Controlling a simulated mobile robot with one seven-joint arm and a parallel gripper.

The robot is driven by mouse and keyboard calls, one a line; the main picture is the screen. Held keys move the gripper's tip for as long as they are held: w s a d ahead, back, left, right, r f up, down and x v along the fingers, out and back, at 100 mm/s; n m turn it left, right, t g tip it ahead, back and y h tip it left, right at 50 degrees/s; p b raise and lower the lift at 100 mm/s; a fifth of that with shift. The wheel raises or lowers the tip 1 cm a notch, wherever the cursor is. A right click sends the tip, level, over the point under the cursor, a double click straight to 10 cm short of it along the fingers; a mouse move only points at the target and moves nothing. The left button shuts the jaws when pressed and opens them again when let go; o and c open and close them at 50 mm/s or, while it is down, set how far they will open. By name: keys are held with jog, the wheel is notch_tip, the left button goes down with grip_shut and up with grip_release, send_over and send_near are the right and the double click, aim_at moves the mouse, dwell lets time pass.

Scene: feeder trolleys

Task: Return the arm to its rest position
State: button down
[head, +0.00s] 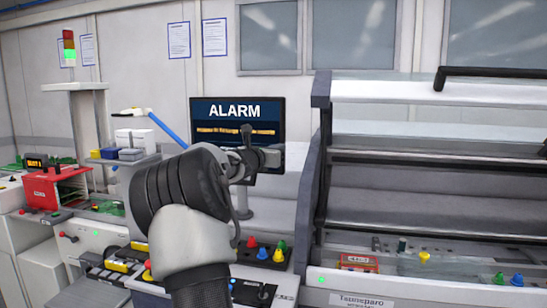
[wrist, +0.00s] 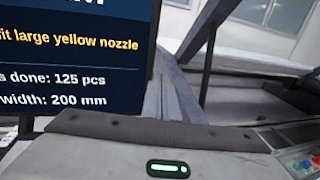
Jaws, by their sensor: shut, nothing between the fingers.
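My arm rises from the bottom middle of the head view and bends at a thick black joint. My gripper (head: 268,157) is at its end, raised in front of the alarm screen (head: 238,112). It is shut and empty; the fingers are small and hard to make out. In the wrist view the screen (wrist: 75,60) is close at the left, with part of its text cut off. It reads "fit large yellow nozzle", 125 pcs and width 200 mm.
A machine with a raised cover (head: 430,88) stands at the right. Its front ledge holds small coloured parts. A panel with coloured knobs (head: 262,254) is below my gripper. A red box (head: 42,190) and a signal lamp lit green (head: 69,54) are at the left.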

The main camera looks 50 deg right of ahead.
jog(key=s+a+b, duration=0.2)
jog(key=s+a, duration=0.2)
jog(key=a, duration=0.5)
jog(key=shift+a, duration=0.2)
